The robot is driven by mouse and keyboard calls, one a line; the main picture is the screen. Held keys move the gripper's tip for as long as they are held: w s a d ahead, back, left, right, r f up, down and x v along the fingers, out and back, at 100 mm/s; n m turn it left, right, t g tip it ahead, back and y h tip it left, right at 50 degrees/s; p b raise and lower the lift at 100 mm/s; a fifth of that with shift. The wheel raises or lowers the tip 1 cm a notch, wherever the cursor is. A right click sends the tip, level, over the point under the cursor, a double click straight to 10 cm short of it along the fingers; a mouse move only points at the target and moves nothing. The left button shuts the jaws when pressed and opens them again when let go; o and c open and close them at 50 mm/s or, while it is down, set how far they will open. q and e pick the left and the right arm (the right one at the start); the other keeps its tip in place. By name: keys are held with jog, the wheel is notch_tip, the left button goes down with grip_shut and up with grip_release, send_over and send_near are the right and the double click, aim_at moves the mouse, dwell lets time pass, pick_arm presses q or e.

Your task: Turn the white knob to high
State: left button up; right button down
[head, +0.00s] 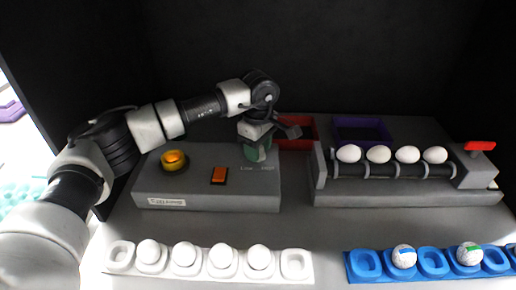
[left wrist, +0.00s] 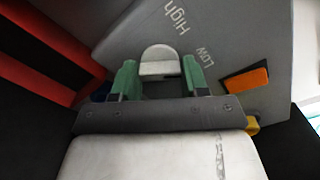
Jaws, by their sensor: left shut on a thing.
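The white knob (left wrist: 159,58) sits on the grey control box (head: 205,190), and in the left wrist view it is between the green fingertips of my left gripper (left wrist: 158,78). The gripper is shut on it. The printed words "High" and "Low" show to the right of the knob in that view. In the head view my left gripper (head: 257,151) is over the right part of the box and hides the knob. I cannot tell exactly which label the knob points to. My right gripper is in neither view.
A yellow round button (head: 174,160) and an orange switch (head: 219,175) are on the box. A red bin (head: 299,132) and a purple bin (head: 362,128) stand behind. Several eggs rest on rollers at the right. A white tray (head: 208,277) and a blue tray (head: 374,279) hold eggs in front.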

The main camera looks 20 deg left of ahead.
pick_arm(q)
jog(key=n, duration=0.3)
jog(key=shift+n+b, duration=0.35)
jog(key=shift+n, duration=0.05)
jog(key=n, duration=0.3)
jog(key=shift+n, duration=0.3)
jog(key=n+b, duration=0.1)
jog(key=n, duration=0.3)
jog(key=shift+n, duration=2)
jog(key=shift+r, duration=0.1)
jog(key=o, duration=0.9)
